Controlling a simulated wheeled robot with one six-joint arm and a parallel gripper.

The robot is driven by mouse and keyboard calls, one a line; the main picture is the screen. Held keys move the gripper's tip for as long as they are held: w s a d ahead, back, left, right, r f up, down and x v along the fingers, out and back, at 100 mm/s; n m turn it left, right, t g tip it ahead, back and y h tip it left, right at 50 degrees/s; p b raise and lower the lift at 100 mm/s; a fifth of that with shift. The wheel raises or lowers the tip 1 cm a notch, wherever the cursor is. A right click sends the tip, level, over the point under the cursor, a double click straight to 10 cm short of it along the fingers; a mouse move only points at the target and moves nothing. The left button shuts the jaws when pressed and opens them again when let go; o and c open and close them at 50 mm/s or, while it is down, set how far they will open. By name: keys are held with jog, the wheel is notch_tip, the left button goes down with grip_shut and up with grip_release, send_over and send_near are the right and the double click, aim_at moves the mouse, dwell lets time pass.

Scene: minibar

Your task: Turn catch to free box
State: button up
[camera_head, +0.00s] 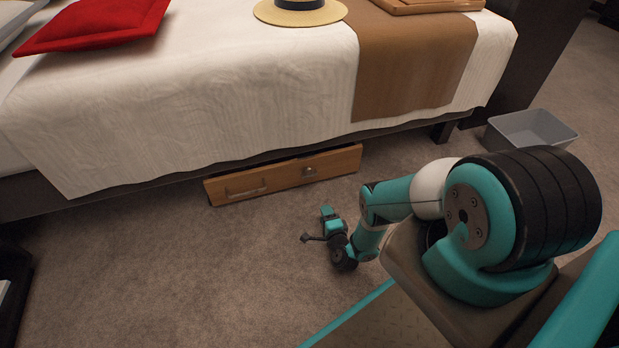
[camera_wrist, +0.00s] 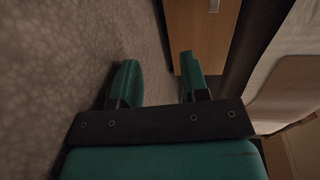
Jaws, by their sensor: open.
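A wooden box front (camera_head: 285,176) shows under the near edge of the bed, low on the carpet. A small round metal catch (camera_head: 308,171) sits on its right half, and a metal handle (camera_head: 246,191) on its left half. My gripper (camera_head: 316,226) is in front of the box, apart from it, above the carpet. In the wrist view my gripper (camera_wrist: 158,72) has its two green fingers spread with nothing between them. The box's wooden face (camera_wrist: 198,40) shows beyond the right finger. A metal fitting at the top edge there is cut off; I cannot tell which.
The bed with a white cover (camera_head: 230,90) overhangs the box. A red cushion (camera_head: 95,25), a straw hat (camera_head: 300,12) and a wooden tray (camera_head: 425,5) lie on it. A grey bin (camera_head: 530,130) stands at right. The carpet (camera_head: 190,265) left of my arm is clear.

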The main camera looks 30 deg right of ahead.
jog(key=shift+n+t, duration=0.4)
jog(key=shift+t, duration=0.4)
jog(key=r, duration=0.2)
jog(key=s+a+r, duration=0.2)
jog(key=r, duration=0.1)
jog(key=shift+a+r, duration=0.2)
jog(key=shift+r, duration=0.15)
jog(key=b, duration=1)
send_near(310, 176)
jog(key=x, duration=0.8)
jog(key=shift+w+d+f, duration=0.15)
jog(key=shift+w+f, duration=0.2)
jog(key=shift+f, duration=0.05)
jog(key=shift+w+d+r+b, duration=0.1)
jog(key=shift+w+b, duration=0.1)
jog(key=shift+w, duration=0.15)
jog(key=shift+w+d+r+b, duration=0.1)
jog(key=shift+w+r+b, duration=0.1)
jog(key=shift+w, duration=0.15)
grip_shut()
